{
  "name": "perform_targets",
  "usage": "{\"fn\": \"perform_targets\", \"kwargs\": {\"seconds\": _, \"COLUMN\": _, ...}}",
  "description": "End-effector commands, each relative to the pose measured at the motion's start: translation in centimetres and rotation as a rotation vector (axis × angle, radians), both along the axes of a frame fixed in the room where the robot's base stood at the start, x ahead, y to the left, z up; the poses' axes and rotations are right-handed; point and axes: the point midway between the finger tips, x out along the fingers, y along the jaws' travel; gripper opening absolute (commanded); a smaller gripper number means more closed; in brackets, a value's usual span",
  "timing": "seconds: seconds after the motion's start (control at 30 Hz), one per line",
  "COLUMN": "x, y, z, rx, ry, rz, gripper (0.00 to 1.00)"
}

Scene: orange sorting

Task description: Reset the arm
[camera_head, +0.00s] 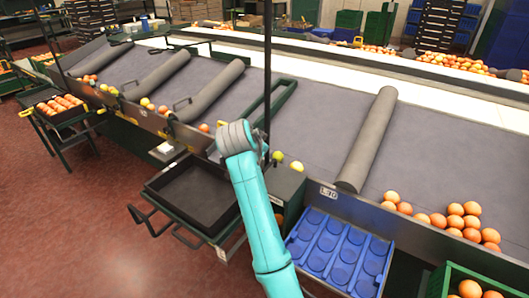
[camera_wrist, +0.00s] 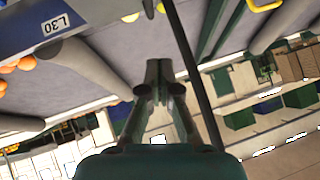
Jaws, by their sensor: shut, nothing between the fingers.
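My gripper (camera_wrist: 158,72) shows in the wrist view with its two fingers together and nothing between them. In the head view my teal arm rises from the bottom centre. Its grey wrist is over the front edge of the sorting table (camera_head: 310,130), beside a dark upright post (camera_head: 267,70); the fingers are mostly hidden there. The wrist view is tilted, with the far side of the hall at the bottom. The gripper touches no orange in view.
An empty black tray (camera_head: 192,195) lies left of my arm, and a blue crate with round hollows (camera_head: 340,250) lies to its right. Oranges (camera_head: 460,220) gather at the table's lower right. Grey rollers (camera_head: 368,140) cross the table. A filled crate (camera_head: 62,108) stands far left.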

Motion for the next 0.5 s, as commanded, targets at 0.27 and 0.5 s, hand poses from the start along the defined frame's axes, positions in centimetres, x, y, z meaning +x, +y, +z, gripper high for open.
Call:
{"fn": "perform_targets", "kwargs": {"seconds": 0.27, "x": -1.5, "y": -1.0, "z": -4.0, "rx": -0.028, "ry": 0.000, "rz": 0.046, "gripper": 0.00}}
{"fn": "perform_targets", "kwargs": {"seconds": 0.5, "x": -5.2, "y": -3.8, "z": -12.8, "rx": -0.088, "ry": -0.021, "rz": 0.160, "gripper": 0.00}}
